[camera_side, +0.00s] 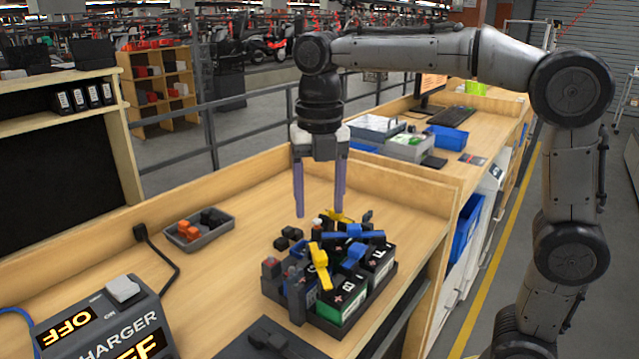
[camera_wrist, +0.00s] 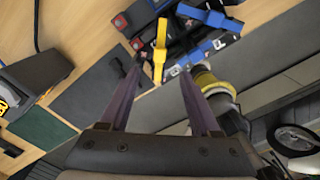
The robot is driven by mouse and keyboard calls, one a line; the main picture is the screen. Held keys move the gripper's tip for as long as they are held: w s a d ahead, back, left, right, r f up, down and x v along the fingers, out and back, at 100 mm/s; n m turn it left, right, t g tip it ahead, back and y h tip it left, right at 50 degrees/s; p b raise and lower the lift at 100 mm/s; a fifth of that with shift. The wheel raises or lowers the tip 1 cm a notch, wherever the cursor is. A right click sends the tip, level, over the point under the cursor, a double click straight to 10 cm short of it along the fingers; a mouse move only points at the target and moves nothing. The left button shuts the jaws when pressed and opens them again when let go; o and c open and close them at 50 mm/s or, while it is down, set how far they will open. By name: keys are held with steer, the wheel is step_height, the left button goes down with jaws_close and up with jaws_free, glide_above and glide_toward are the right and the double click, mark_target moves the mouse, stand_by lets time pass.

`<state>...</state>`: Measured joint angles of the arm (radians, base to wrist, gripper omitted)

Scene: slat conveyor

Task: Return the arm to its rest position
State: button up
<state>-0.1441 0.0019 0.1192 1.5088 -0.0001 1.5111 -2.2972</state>
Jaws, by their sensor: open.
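My gripper (camera_side: 319,208) hangs pointing down over the wooden bench, with its two purple fingers spread apart and nothing between them. It is above and slightly behind a dark tray (camera_side: 379,292) of batteries with yellow and blue clamps on top. In the wrist view the open fingers of my gripper (camera_wrist: 156,78) reach toward a yellow clamp (camera_wrist: 160,48) and blue clamps (camera_wrist: 208,17). Whether the fingertips touch any clamp cannot be told from the wrist view; in the side view they look just above the pile. My arm is bent, reaching in from the right.
A charger (camera_side: 112,318) with lit OFF displays stands at front left. A small grey bin (camera_side: 199,238) with red and black parts sits behind it. A dark flat plate (camera_side: 262,342) lies at the front. Raised wooden edges border the bench. Bare wood lies left of the battery tray.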

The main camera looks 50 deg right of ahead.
step_height(320, 180, up, 3)
stand_by(0.3)
steer(key=s+d+m+t, duration=0.1)
steer(key=s+d+m, duration=0.15)
steer(key=s, duration=0.35)
steer(key=s+d+m+t, duration=0.1)
steer(key=s+m, duration=0.2)
steer(key=s, duration=0.3)
steer(key=s+f+m+t, duration=0.1)
steer(key=f+m, duration=0.4)
steer(key=m, duration=0.6)
steer(key=s+d+f+m+t, duration=0.1)
steer(key=s+f+m, duration=0.3)
steer(key=m, duration=0.7)
step_height(320, 180, down, 2)
steer(key=shift+s+d+f+t, duration=0.2)
steer(key=shift+s+t, duration=0.05)
steer(key=shift+t, duration=0.55)
